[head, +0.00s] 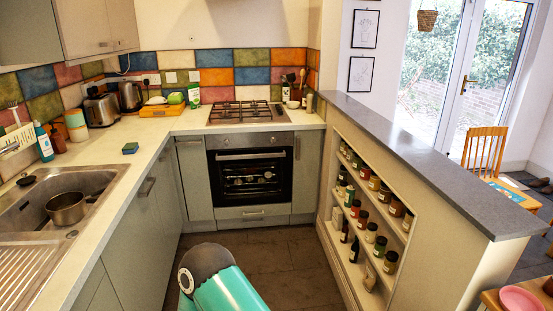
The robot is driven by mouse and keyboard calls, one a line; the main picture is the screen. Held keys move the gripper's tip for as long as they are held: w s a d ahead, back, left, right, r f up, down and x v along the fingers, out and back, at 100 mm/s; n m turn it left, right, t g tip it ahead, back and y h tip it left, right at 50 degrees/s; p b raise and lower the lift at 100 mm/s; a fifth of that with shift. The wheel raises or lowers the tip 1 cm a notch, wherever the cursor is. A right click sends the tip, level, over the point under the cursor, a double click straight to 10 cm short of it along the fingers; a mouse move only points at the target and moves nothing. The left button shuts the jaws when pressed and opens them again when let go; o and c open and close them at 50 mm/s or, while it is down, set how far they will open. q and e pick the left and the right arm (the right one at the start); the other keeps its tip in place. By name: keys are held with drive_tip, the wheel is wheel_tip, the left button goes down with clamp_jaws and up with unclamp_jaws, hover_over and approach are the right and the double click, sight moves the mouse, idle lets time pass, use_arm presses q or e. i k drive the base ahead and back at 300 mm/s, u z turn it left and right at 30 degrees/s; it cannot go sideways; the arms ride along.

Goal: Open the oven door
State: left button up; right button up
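The oven (250,141) is built into the cabinets at the far end of the kitchen, under the hob. Its oven door (226,188) has dark glass with racks showing behind it, and it looks shut and upright. A pale horizontal handle (250,155) runs along the top of the door, below the control panel. Neither of my grippers shows in the head view. Only a teal and dark part of my own arm shows at the bottom, well short of the oven.
Floor (262,245) is clear before the oven. A counter with a sink (25,205) and a pot (66,208) runs along the left. A half wall with a grey top (420,145) and shelves of several jars stands on the right. A gas hob (247,111) is above the oven.

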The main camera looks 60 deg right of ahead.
sight(213, 156)
drive_tip(key=u, duration=0.7)
drive_tip(key=i, duration=0.15)
drive_tip(key=z, duration=2.8)
drive_tip(key=i, duration=2.25)
drive_tip(key=u, duration=0.35)
drive_tip(key=i, duration=1.4)
drive_tip(key=u, duration=0.3)
